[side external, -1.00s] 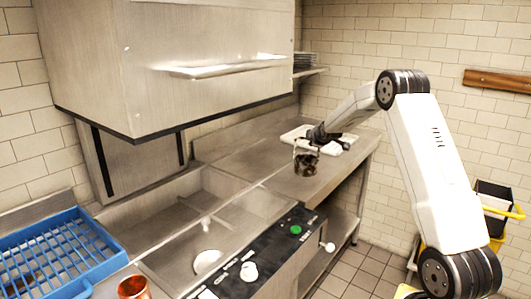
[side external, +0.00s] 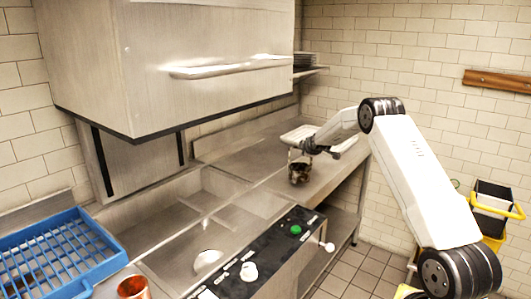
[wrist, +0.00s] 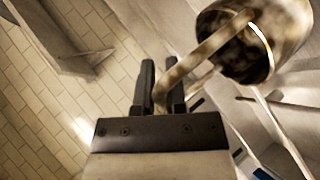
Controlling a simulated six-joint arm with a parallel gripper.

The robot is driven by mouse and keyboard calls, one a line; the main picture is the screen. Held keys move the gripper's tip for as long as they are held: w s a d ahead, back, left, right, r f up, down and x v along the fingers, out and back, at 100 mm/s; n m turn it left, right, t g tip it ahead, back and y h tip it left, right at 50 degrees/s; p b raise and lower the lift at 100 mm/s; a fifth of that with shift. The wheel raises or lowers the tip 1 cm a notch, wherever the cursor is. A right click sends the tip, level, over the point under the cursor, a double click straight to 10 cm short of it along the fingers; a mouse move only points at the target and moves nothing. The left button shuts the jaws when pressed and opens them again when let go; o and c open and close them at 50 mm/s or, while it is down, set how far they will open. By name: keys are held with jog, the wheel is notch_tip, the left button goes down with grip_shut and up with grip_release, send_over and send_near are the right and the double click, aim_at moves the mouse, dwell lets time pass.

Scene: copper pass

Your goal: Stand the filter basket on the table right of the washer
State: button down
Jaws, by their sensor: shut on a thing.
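The filter basket (side external: 299,174) is a small, dark-stained metal cup with a looped handle. My gripper (side external: 308,148) is shut on its handle, and the cup hangs upright below the jaws, over the steel table (side external: 333,178) right of the washer (side external: 190,60). I cannot tell whether its base touches the tabletop. In the wrist view the handle runs to my gripper's fingers (wrist: 162,80), and the basket (wrist: 252,40) shows at the upper right, its mouth dark inside. The washer's steel hood is raised.
A blue rack (side external: 55,255) and a copper cup (side external: 133,288) stand at the left front. A control panel (side external: 265,262) edges the washer. A yellow cart (side external: 490,215) stands at the right.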

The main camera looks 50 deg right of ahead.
jog(key=shift+w+d+f, duration=0.15)
jog(key=shift+f, duration=1.65)
jog(key=c, duration=0.7)
grip_release()
jog(key=shift+s+a+r, duration=0.25)
jog(key=shift+s+r, duration=0.05)
jog(key=shift+r, duration=0.05)
jog(key=shift+v, duration=5.55)
jog(key=shift+a+f, duration=0.1)
